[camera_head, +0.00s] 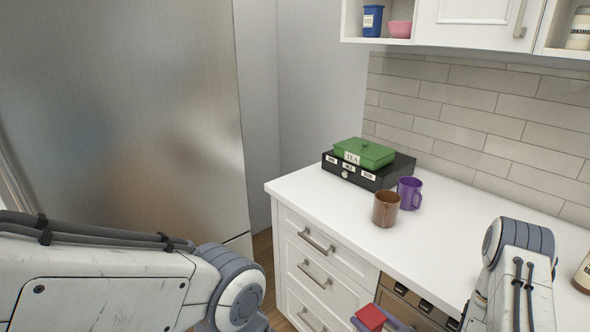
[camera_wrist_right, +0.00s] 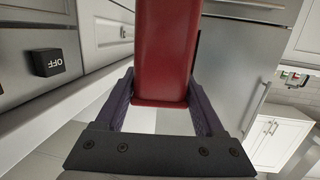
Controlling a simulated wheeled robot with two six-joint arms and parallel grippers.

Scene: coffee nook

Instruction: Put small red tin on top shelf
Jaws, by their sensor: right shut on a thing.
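The small red tin (camera_head: 370,317) is low in the head view, in front of the drawers; it fills the upper middle of the right wrist view (camera_wrist_right: 166,50). My right gripper (camera_wrist_right: 160,105) is shut on it, with a purple finger on each side. An open shelf (camera_head: 376,41) in the white wall cabinet shows at the top of the head view, holding a blue tin (camera_head: 372,20) and a pink bowl (camera_head: 400,29). What lies above it is out of frame. My left arm comes in at lower left, but its gripper is out of view.
On the white counter (camera_head: 330,206) stand a black box (camera_head: 392,177) with a green tin (camera_head: 365,152) on it, a brown mug (camera_head: 386,209) and a purple mug (camera_head: 410,193). A cabinet door (camera_head: 470,25) is closed. A large metal fridge (camera_head: 130,110) stands at left.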

